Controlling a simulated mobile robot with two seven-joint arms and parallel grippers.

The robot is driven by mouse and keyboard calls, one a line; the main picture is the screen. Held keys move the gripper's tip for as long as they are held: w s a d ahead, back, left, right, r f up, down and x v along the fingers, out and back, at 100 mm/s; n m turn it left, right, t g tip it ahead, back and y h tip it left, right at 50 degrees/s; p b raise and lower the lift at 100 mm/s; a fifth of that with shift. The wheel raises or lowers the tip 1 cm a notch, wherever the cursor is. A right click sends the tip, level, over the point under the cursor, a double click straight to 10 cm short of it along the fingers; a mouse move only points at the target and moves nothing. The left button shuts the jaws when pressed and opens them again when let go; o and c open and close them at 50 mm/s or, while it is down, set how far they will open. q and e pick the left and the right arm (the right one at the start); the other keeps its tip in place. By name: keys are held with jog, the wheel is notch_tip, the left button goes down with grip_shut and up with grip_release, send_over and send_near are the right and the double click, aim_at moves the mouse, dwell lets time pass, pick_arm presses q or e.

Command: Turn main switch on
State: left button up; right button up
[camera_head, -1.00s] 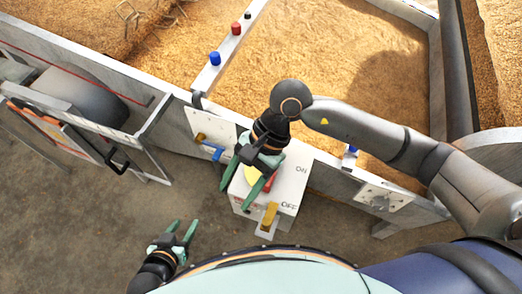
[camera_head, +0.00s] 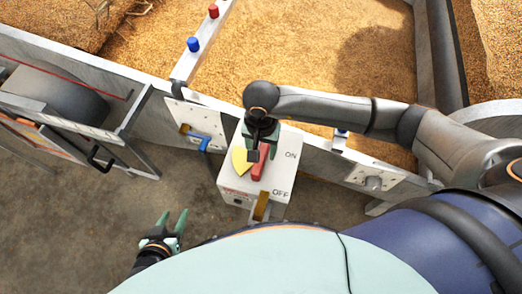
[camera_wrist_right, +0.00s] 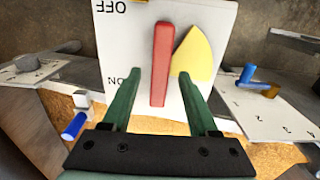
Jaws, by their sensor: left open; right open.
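The main switch box (camera_head: 283,172) is white with ON and OFF printed on its face. It carries a red handle (camera_head: 258,168) and a yellow pointed plate (camera_head: 240,162). My right gripper (camera_head: 260,147) is over the box face at the handle. In the right wrist view, the red handle (camera_wrist_right: 162,60) stands between the two open green fingers (camera_wrist_right: 157,76), with gaps on both sides. The yellow plate (camera_wrist_right: 193,55) is just right of the handle there, close to the right fingertip. My left gripper (camera_head: 172,225) is open and empty, low over the floor.
A panel with a blue lever (camera_head: 202,142) is left of the box, and a grey-knob panel (camera_head: 372,178) is to the right. A yellow latch (camera_head: 262,207) sticks out at the box's front. A grain bin (camera_head: 310,65) lies behind. Bare floor (camera_head: 110,205) is at the left.

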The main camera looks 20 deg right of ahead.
jog(key=shift+f, duration=0.9)
jog(key=shift+c, duration=0.2)
grip_shut()
dwell(0.7)
